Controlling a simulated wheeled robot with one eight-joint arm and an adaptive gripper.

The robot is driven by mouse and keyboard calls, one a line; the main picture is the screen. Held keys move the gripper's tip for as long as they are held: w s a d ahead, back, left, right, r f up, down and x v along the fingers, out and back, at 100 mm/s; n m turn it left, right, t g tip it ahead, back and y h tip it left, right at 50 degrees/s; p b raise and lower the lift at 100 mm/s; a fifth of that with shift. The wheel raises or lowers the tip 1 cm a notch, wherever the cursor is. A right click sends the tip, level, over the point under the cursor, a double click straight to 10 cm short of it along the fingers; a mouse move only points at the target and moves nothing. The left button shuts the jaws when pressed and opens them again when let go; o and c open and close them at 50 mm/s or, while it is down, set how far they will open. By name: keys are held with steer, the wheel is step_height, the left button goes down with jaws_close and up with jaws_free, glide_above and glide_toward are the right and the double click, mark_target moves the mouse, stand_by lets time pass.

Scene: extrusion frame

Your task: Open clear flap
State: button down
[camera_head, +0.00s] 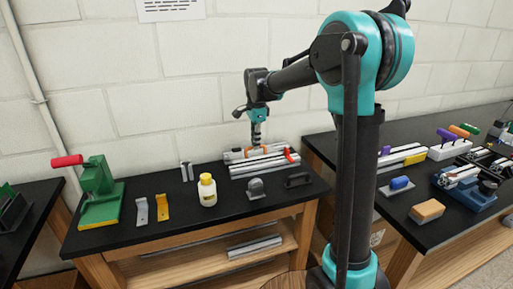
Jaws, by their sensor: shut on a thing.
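The extrusion frame (262,168) lies on the black bench top near the wall. My gripper (256,143) points down over the back of the frame. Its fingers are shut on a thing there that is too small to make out. The clear flap cannot be told apart from the frame at this size, so its angle is unclear.
A yellow-capped white bottle (208,192), grey block (256,188) and dark handle (297,180) stand in front of the frame. A green press (98,193) with a red handle stands left. The right bench holds an orange-brown block (427,211) and several fixtures. Wall behind.

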steer(key=shift+w+a+r, duration=0.4)
steer(key=shift+w+r, duration=0.1)
steer(key=shift+w, duration=0.75)
steer(key=shift+w+a+r, duration=0.4)
steer(key=shift+w+r, duration=0.15)
steer(key=shift+w, duration=0.7)
steer(key=shift+w+a+r, duration=0.4)
steer(key=shift+w+r, duration=0.1)
steer(key=shift+w, duration=0.75)
steer(key=c, duration=1.6)
jaws_free()
steer(key=r, duration=1.2)
steer(key=shift+s+d, duration=0.1)
steer(key=shift+s, duration=0.2)
